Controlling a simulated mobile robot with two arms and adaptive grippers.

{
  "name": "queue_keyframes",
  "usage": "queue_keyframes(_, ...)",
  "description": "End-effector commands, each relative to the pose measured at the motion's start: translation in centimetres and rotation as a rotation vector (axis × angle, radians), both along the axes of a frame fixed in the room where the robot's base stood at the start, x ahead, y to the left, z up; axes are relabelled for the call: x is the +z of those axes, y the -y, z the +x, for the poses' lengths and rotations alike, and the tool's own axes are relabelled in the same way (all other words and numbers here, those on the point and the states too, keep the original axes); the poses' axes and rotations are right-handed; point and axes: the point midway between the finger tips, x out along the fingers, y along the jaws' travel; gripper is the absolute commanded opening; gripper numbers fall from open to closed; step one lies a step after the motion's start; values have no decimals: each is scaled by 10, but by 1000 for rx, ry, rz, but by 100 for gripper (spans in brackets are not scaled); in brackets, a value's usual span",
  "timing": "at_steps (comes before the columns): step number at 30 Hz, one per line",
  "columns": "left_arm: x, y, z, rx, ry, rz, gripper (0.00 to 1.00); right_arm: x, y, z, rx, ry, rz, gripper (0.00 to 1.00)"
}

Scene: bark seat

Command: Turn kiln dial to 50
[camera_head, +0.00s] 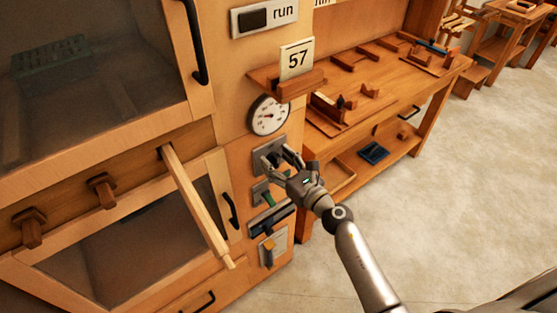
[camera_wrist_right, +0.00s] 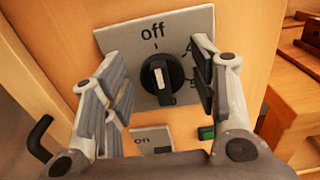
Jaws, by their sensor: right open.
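The kiln dial is a black round knob (camera_wrist_right: 170,88) on a grey plate (camera_wrist_right: 190,32) marked "off" in the right wrist view. Its white pointer bar stands nearly upright, below the tick under "off"; other plate markings are hidden by a finger. My right gripper (camera_wrist_right: 161,82) is open, with its fingers on either side of the knob; I cannot tell whether they touch it. In the head view the right gripper (camera_head: 282,160) is at the plate (camera_head: 262,160) and covers most of the knob. My left gripper is not in view.
A round white gauge (camera_head: 268,115) is above the plate, under a ledge with a "57" card (camera_head: 297,59). A wooden bar (camera_head: 196,207) juts out left. A workbench (camera_head: 400,90) stands right.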

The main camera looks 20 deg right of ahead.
Motion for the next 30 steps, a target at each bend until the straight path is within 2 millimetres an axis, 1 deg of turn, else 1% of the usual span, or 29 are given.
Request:
queue_keyframes(7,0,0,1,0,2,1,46,0,0,1,0,0,0,54)
queue_keyframes(8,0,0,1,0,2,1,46,0,0,1,0,0,0,53)
queue_keyframes(17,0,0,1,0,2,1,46,0,0,1,0,0,0,14)
queue_keyframes(24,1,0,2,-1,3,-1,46,0,0,1,0,-6,18,14)
queue_keyframes(30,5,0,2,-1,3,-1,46,1,2,1,-1,-34,94,14)
